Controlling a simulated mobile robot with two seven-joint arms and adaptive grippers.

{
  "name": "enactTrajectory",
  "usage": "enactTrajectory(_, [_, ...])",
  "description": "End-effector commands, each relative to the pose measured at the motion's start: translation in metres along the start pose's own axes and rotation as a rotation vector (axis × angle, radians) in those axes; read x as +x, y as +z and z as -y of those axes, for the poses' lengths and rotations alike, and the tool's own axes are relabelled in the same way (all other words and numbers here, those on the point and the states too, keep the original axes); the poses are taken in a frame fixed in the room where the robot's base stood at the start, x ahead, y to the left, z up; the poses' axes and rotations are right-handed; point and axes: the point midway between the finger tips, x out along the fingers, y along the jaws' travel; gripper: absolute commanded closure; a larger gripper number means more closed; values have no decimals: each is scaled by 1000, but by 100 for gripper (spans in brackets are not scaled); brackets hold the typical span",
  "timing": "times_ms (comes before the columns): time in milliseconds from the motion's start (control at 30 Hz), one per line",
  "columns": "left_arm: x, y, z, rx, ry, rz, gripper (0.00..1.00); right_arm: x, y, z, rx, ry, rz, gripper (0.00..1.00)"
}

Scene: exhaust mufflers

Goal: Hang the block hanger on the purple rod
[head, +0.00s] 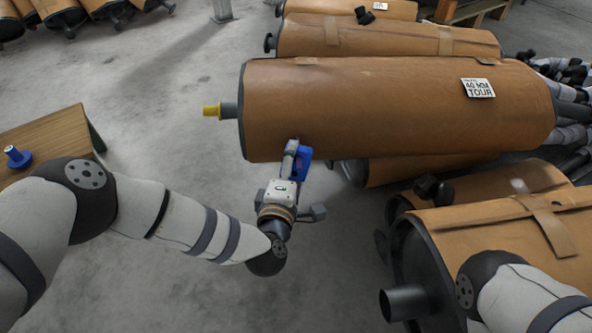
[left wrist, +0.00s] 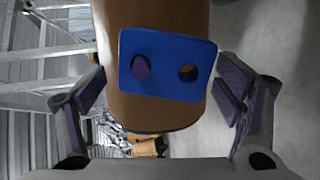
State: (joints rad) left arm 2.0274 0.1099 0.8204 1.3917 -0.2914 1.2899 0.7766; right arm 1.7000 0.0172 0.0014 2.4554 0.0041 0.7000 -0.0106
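The block hanger is a blue plate with two round holes. It faces the camera in the left wrist view (left wrist: 165,88) and shows at the lower left of the big brown muffler in the head view (head: 304,163). The end of the purple rod (left wrist: 140,68) shows in the plate's left hole; the right hole is empty. The rest of the rod is hidden behind the plate. My left gripper (left wrist: 163,88) is open, with one finger on each side of the plate and a gap at each. In the head view my left gripper (head: 296,155) is beside the plate. My right gripper is out of view.
The large brown muffler (head: 390,105) has a yellow-tipped pipe (head: 211,111) at its left end. More mufflers lie behind and at the lower right (head: 490,240). A wooden table (head: 55,140) with a blue flanged piece (head: 17,156) stands left. The floor between is clear.

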Motion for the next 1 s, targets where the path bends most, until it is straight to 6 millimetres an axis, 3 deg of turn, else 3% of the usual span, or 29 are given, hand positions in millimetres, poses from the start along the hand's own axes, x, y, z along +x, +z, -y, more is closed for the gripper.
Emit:
enactTrajectory(367, [-7, 6, 3, -1, -9, 15, 7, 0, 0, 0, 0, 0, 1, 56])
enactTrajectory(800, [-108, 3, 2, -2, -8, 12, 7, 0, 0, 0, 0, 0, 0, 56])
enactTrajectory(1000, [-122, 2, 1, -1, -6, 9, 7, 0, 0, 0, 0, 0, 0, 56])
